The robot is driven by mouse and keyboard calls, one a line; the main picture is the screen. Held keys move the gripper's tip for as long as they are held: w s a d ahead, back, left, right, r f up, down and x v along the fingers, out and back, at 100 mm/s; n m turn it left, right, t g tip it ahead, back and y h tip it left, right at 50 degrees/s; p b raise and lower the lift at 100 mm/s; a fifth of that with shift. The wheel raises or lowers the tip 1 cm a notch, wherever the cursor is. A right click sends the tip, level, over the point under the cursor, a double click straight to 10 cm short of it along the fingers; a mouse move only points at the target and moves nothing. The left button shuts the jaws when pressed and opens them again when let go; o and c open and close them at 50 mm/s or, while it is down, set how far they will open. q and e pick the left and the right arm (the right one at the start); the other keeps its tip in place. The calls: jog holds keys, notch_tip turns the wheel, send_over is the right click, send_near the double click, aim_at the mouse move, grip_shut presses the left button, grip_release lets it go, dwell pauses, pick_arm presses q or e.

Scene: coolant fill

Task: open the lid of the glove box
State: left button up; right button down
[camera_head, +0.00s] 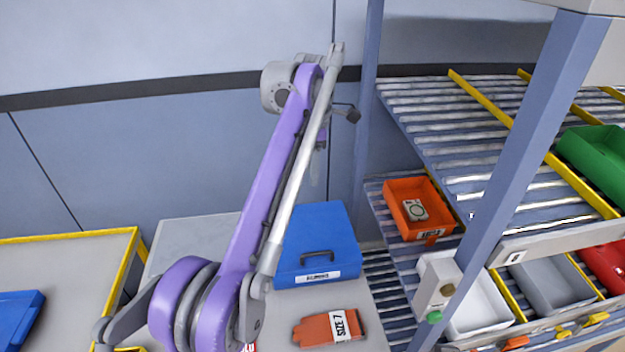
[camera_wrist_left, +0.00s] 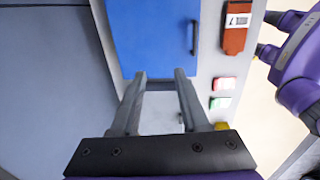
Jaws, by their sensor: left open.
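The blue glove box (camera_head: 318,226) stands on the grey table. It has a dark handle (camera_head: 316,256) and a white label on its front. Its lid looks closed. My left arm crosses in front of its left side. The box also shows at the top of the left wrist view (camera_wrist_left: 155,35), with the handle (camera_wrist_left: 195,38) toward its right side. My left gripper (camera_head: 318,165) hangs above and behind the box, mostly hidden by my forearm. In the wrist view its fingers (camera_wrist_left: 160,76) are spread and empty, with their tips near the box's lower edge in the picture. My right gripper is not seen.
An orange pack marked SIZE 7 (camera_head: 330,328) lies in front of the box. A rack at right holds an orange bin (camera_head: 403,190), a white bin (camera_head: 482,305) and a green bin (camera_head: 590,155). A blue rack post (camera_head: 370,110) stands close to my left wrist.

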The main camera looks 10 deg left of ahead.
pick_arm(q)
jog(key=shift+r, duration=0.5)
